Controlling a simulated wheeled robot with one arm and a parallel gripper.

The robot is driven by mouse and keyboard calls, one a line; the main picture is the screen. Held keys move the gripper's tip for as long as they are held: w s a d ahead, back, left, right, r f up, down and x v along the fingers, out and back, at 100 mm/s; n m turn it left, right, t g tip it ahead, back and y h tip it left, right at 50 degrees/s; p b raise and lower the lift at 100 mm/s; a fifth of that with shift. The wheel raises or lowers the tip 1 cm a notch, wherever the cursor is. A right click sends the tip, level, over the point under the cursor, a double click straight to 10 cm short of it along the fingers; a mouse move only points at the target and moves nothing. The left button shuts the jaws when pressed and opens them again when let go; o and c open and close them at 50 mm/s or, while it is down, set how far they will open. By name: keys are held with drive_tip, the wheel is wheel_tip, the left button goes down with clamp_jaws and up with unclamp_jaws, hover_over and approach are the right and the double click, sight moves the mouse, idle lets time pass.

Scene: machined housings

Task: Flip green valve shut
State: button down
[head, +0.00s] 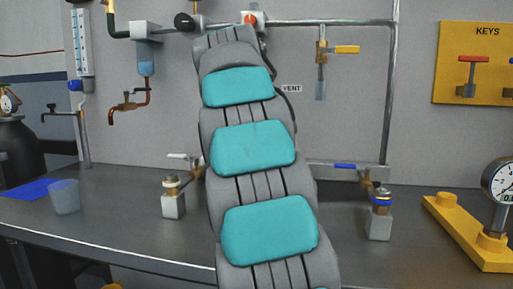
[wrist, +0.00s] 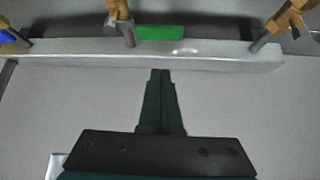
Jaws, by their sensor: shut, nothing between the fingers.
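The green valve handle (wrist: 160,33) shows in the wrist view as a short bar lying along the grey rail (wrist: 215,53), just beyond its far edge. A brass fitting (wrist: 118,10) with a grey stem stands at its left end. My gripper (wrist: 161,72) is shut and empty. Its dark fingers point up the picture at the rail, and their tips appear just short of it, below the green handle. I cannot tell the exact gap in depth. In the head view my arm covers the middle, hiding the green valve and my gripper.
In the head view, a white-handled valve (head: 177,156), a blue-handled valve (head: 345,166) and a yellow-handled valve (head: 347,49) flank my arm. A cup (head: 65,196) stands left on the bench (head: 120,215). A gauge (head: 501,181) on a yellow base stands right. Brass fittings (wrist: 290,20) also crowd the rail.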

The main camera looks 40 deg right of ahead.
drive_tip(key=v, duration=0.6)
drive_tip(key=shift+s, duration=0.25)
drive_tip(key=shift+r, duration=0.1)
